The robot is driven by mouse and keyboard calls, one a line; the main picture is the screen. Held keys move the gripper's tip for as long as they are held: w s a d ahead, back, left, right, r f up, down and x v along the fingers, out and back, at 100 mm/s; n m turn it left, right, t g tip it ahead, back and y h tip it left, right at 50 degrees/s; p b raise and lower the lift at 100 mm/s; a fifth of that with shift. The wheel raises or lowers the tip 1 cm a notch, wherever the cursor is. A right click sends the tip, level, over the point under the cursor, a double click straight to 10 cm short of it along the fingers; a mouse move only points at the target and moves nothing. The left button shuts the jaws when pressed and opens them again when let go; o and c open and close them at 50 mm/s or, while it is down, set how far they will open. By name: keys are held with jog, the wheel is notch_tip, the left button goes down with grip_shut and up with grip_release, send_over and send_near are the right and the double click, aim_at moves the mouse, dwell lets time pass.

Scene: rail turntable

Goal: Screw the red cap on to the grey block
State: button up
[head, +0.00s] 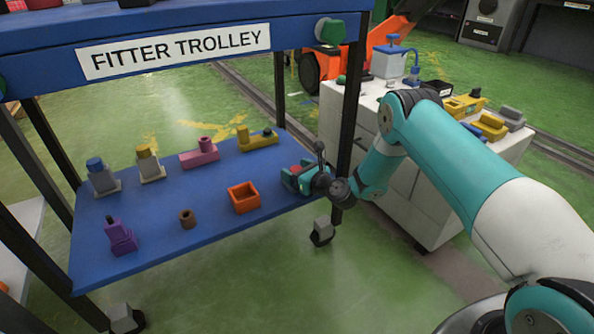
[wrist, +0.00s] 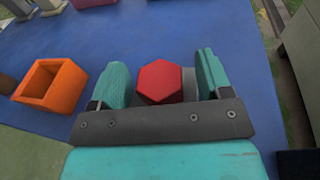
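The red cap (wrist: 160,82), six-sided on top, lies between the two teal fingers of my gripper (wrist: 162,80) in the wrist view. The fingers stand apart, with a narrow gap visible on each side of the cap. A bit of grey shows beside and under the cap; I cannot tell if it is the grey block. In the head view my gripper (head: 301,180) is low at the right end of the blue shelf, and the cap is mostly hidden by it. Two grey blocks stand at the shelf's left, one with a blue top (head: 103,181) and one with a yellow top (head: 149,168).
The blue shelf (head: 170,215) also holds an orange open box (head: 244,198), a brown ring (head: 187,219), and purple (head: 121,238), pink (head: 200,154) and yellow (head: 257,140) pieces. A black trolley post (head: 350,110) stands close to my arm. A white cabinet (head: 400,165) is at right.

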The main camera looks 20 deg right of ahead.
aim_at(297, 169)
jog(key=c, duration=0.9)
jog(key=o, duration=1.1)
jog(key=shift+c, duration=0.2)
notch_tip(297, 169, up, 4)
jog(key=p, duration=0.3)
jog(key=shift+p, duration=0.35)
jog(key=shift+f, duration=0.1)
